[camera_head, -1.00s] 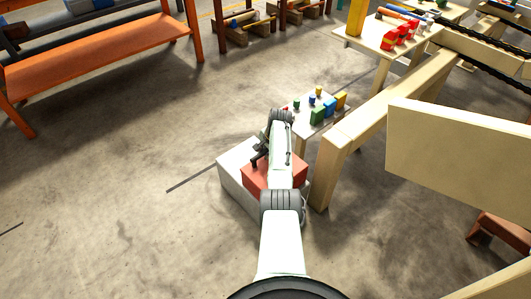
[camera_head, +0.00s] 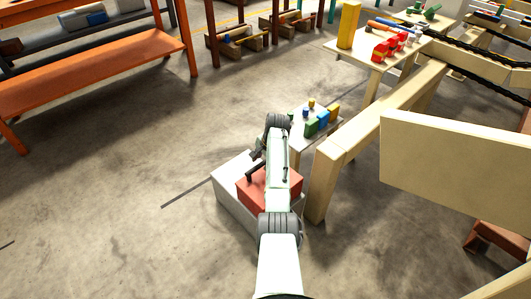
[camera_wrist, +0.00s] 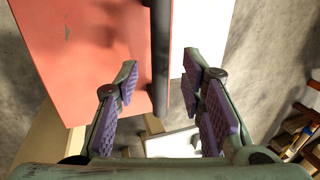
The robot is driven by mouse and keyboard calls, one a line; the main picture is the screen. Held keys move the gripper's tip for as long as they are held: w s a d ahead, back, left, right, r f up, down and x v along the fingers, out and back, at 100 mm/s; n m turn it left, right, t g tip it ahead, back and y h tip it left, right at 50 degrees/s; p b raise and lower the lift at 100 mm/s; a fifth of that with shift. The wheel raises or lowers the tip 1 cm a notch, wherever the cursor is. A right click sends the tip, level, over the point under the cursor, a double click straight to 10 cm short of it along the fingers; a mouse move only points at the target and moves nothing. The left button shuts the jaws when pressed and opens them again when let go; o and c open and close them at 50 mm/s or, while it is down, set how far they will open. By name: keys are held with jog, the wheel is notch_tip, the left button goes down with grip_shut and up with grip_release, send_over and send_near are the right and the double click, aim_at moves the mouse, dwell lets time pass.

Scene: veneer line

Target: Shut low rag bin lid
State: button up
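The low rag bin shows in the head view as a pale grey-white box (camera_head: 231,200) on the floor, with a red boxy part (camera_head: 253,192) at its right side. I cannot tell from here whether the red part is the lid. My arm hides part of both. My gripper (camera_head: 256,168) is above the bin, pointing down. In the wrist view the gripper (camera_wrist: 163,82) has its purple-padded fingers apart. A dark bar (camera_wrist: 160,45) runs between a flat red panel (camera_wrist: 90,50) and a white surface (camera_wrist: 205,30), in line with the gap between the fingers. Contact is not clear.
A low table (camera_head: 300,118) with coloured blocks stands just behind the bin. A thick wooden beam frame (camera_head: 325,175) is close on the right. An orange bench (camera_head: 95,70) is at the far left. Floor left of the bin is open.

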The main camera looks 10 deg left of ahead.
jog(key=v, duration=0.7)
jog(key=shift+r, duration=0.2)
